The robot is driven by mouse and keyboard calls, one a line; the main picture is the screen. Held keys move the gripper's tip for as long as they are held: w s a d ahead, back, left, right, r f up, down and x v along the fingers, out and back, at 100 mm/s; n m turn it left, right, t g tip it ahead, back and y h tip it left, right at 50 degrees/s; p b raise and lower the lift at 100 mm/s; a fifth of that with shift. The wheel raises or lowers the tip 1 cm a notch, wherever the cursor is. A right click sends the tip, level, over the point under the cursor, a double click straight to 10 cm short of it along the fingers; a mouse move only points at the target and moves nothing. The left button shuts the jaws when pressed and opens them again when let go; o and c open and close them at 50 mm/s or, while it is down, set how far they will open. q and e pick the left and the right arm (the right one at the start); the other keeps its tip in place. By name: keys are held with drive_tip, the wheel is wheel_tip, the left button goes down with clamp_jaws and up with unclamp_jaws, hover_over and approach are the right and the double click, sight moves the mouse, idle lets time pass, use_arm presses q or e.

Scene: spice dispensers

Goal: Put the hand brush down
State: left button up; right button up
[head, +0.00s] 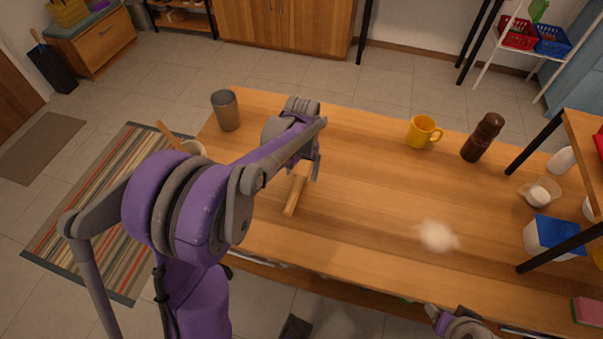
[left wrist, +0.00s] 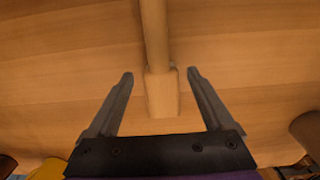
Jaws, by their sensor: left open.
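The hand brush (head: 295,195) lies on the wooden table (head: 370,190), its pale wooden handle pointing toward the table's near edge. Its far part is hidden behind my left arm in the head view. My left gripper (head: 314,172) is just above it. In the left wrist view, the wooden brush (left wrist: 162,95) shows between and beyond the two spread fingers of my left gripper (left wrist: 160,74), with a gap on each side. Part of my right arm's end (head: 458,323) shows at the bottom edge; its fingers cannot be made out.
A grey cup (head: 226,110) stands at the table's far left, a yellow mug (head: 423,131) and a brown grinder (head: 483,137) at the back right. A white powdery patch (head: 437,235) lies on the right half. A shelf with a blue-lidded box (head: 555,237) bounds the right side.

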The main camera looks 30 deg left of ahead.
use_arm(q)
wheel_tip(320, 180, up, 10)
drive_tip(key=s+d+f+m+t, duration=0.1)
drive_tip(key=s+d+f+t, duration=0.1)
drive_tip(key=s+d, duration=0.3)
drive_tip(key=s+d+f+m+t, duration=0.1)
drive_tip(key=s+d+t, duration=0.2)
drive_tip(key=s, duration=1.1)
drive_tip(key=shift+s+d+f+m+p, duration=0.3)
drive_tip(key=shift+d+f+p, duration=0.1)
drive_tip(key=shift+d, duration=0.45)
drive_tip(key=shift+r, duration=0.1)
drive_tip(key=r+p, duration=0.1)
drive_tip(key=w+r+p, duration=0.1)
drive_tip(key=r, duration=0.1)
drive_tip(key=shift+r+p, duration=0.1)
drive_tip(key=shift+p, duration=0.25)
